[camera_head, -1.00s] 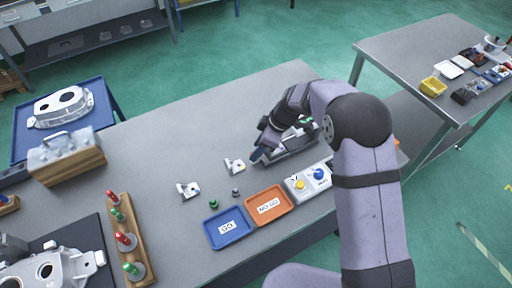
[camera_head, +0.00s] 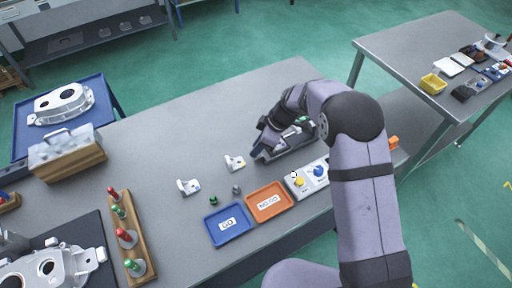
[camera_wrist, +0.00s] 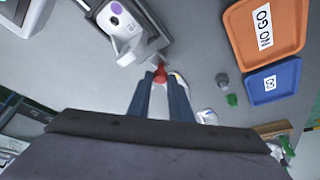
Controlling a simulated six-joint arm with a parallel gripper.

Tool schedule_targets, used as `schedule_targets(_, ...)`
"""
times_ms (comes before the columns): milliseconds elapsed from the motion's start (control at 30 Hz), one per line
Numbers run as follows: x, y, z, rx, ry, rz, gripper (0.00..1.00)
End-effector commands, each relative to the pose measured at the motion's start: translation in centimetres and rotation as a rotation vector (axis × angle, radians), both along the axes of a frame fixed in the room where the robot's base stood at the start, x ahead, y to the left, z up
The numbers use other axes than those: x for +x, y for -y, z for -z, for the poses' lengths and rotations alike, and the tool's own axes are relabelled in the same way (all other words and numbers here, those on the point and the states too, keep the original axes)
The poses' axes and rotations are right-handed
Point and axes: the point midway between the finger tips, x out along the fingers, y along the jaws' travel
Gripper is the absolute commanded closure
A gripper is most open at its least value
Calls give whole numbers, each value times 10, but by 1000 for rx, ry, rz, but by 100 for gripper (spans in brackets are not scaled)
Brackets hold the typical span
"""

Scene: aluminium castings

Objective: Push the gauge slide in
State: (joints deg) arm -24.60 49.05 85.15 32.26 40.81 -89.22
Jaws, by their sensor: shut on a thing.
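The gauge fixture (camera_head: 290,148) stands on the grey bench under my arm, partly hidden by it. In the wrist view it shows at the top (camera_wrist: 148,48), with a pale casting (camera_wrist: 121,22) in it. A red knob (camera_wrist: 160,73), apparently the gauge slide's handle, is at the fixture's near end. My gripper (camera_wrist: 160,82) is shut on this knob, with a blue finger on each side. In the head view my gripper (camera_head: 262,153) is at the fixture's left end. How far the slide is in cannot be told.
An orange NO GO tray (camera_head: 287,199) and a blue GO tray (camera_head: 243,237) lie in front, beside a button box (camera_head: 308,178). Two small castings (camera_head: 234,162) (camera_head: 188,186) and small green and grey parts (camera_head: 213,201) lie left. The bench behind them is clear.

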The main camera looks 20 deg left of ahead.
Motion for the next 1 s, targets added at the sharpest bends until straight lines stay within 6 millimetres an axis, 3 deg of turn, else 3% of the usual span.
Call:
schedule_targets(300,39,37,4,1,6,4,100)
schedule_targets(700,45,45,-1,0,2,2,100)
schedule_targets(733,45,45,-1,0,2,2,79)
schedule_targets(800,45,45,-1,0,3,1,62)
schedule_targets(1000,45,45,-1,0,2,1,62)
